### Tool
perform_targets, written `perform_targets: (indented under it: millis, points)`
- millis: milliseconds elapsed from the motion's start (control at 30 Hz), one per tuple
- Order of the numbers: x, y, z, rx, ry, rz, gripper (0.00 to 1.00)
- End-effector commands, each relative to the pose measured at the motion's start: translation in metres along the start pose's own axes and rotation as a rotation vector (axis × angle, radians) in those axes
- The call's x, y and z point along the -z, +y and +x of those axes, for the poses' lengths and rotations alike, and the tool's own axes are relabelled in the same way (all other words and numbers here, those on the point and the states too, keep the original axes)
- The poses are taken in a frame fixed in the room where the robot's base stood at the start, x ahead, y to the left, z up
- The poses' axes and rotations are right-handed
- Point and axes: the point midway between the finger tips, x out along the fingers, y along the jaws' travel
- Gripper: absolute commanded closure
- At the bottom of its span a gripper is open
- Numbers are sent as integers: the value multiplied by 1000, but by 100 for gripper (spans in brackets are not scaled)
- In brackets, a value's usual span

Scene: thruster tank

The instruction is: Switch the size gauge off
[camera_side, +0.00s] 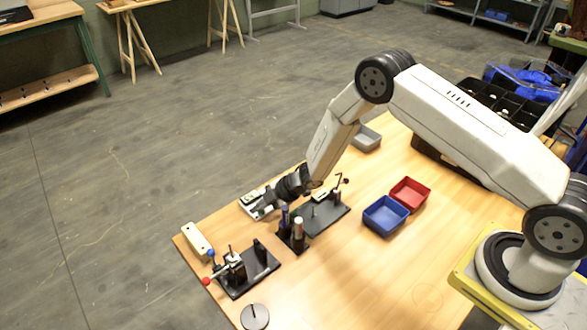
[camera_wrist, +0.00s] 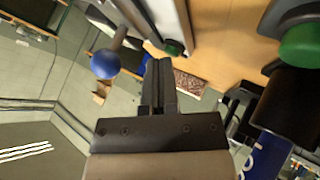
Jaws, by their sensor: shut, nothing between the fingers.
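My gripper (camera_side: 264,212) is at the far left end of the table in the side view, low over a small pale device (camera_side: 247,202) with a dark display, which I take to be the size gauge. My gripper partly covers it, and I cannot tell whether they touch. In the wrist view my gripper's fingers (camera_wrist: 159,72) are together with nothing between them. A pale panel (camera_wrist: 168,18) with a green button (camera_wrist: 173,47) lies just beyond the fingertips. I cannot tell whether this panel is the gauge or whether it is on.
A black fixture (camera_side: 240,281) with red and blue lever balls stands near the front edge. A dark stand (camera_side: 291,243) holds upright cylinders. A blue tray (camera_side: 386,216) and a red tray (camera_side: 410,193) sit mid-table. A blue ball (camera_wrist: 105,64) is left of the fingers.

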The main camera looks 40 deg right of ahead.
Motion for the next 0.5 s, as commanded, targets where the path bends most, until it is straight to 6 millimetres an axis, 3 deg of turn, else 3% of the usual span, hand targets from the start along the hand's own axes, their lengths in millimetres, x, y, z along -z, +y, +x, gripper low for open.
perform_targets:
  millis: [500]
  points:
    - [5,5,-7,0,-1,0,100]
